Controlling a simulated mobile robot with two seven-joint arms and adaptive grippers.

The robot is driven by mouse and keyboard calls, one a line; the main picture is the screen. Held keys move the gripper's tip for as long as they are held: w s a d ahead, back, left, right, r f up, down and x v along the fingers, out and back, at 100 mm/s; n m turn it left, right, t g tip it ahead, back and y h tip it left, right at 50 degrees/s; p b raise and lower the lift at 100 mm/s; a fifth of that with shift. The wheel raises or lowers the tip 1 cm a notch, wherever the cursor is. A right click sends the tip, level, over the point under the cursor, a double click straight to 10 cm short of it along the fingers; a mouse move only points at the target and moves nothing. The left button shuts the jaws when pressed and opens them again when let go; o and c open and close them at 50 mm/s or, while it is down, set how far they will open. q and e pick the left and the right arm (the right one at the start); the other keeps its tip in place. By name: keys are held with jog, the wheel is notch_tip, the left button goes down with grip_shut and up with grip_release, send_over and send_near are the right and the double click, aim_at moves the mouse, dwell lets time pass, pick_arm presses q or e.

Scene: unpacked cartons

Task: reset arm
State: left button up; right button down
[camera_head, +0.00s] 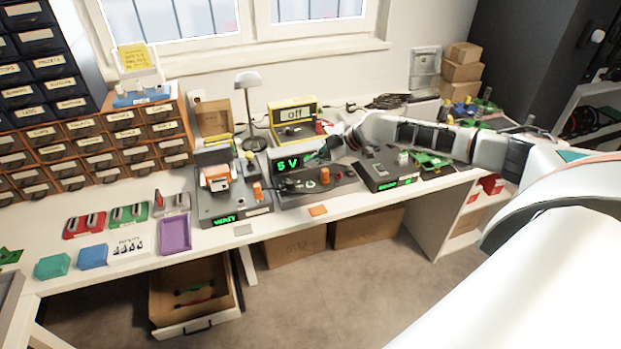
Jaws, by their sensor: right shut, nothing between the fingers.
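My right arm comes in from the right and reaches across the bench to the middle. My right gripper (322,152) is shut and empty, just in front of the display reading "5 V" and below the yellow "off" meter (293,117). I cannot tell whether its dark fingers touch the device (310,187) with knobs below it. My left arm and left gripper are not in view.
The white bench (120,262) holds a "VERIFY" station (232,213), a lamp (247,82), a purple tray (175,235) and drawer cabinets (95,150). An open drawer (197,318) juts out below. Cardboard boxes (462,72) stand at the back right. Floor in front is clear.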

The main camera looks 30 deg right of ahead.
jog(key=shift+a, duration=0.1)
dwell(0.4)
jog(key=s+a+f+n+g, duration=0.1)
jog(key=s+a+f, duration=0.4)
jog(key=s+a, duration=0.6)
jog(key=s+a+f+n+g, duration=0.1)
jog(key=s+a+f, duration=0.55)
jog(key=a, duration=0.95)
jog(key=s+d+r+m+t+h, duration=0.1)
jog(key=s+d+r+m+h, duration=0.3)
jog(key=s+d, duration=0.55)
jog(key=s+d+r+m+h, duration=0.2)
jog(key=s+d+m+h, duration=0.35)
jog(key=s+d, duration=0.4)
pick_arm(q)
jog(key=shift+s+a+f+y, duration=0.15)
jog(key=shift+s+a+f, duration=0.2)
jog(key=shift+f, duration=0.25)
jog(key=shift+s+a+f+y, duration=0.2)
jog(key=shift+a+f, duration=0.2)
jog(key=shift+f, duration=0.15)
pick_arm(e)
jog(key=w+a+f+m+t+y, duration=0.2)
jog(key=a+f+y, duration=0.5)
jog(key=a+f, duration=0.6)
jog(key=shift+w+a+f+m+t, duration=0.25)
jog(key=shift+w+f+m+t, duration=0.15)
jog(key=shift+f+t, duration=0.45)
